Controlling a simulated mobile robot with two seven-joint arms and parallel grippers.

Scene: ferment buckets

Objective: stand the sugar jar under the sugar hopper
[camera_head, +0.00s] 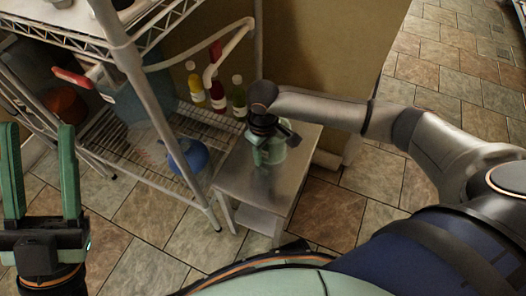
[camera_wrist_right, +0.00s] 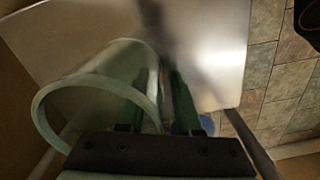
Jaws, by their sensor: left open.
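A greenish see-through jar, likely the sugar jar (camera_head: 271,153), stands on a small grey metal table in the head view. Its round rim (camera_wrist_right: 42,108) and open mouth show large in the right wrist view. My right gripper (camera_head: 266,138) is at the jar, partly hidden by its own wrist. In the right wrist view its two fingers (camera_wrist_right: 160,95) are somewhat apart, one seen through the glass and one right of the jar wall. Whether they grip the wall is unclear. My left gripper (camera_head: 40,170) is open and empty at the far left. I cannot identify the sugar hopper.
The small table (camera_head: 235,181) has bare top in front of the jar. A wire rack (camera_head: 129,128) stands to its left, holding several bottles (camera_head: 218,92) and a blue round object (camera_head: 188,157). A tan wall panel (camera_head: 335,50) is behind. Tiled floor is clear.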

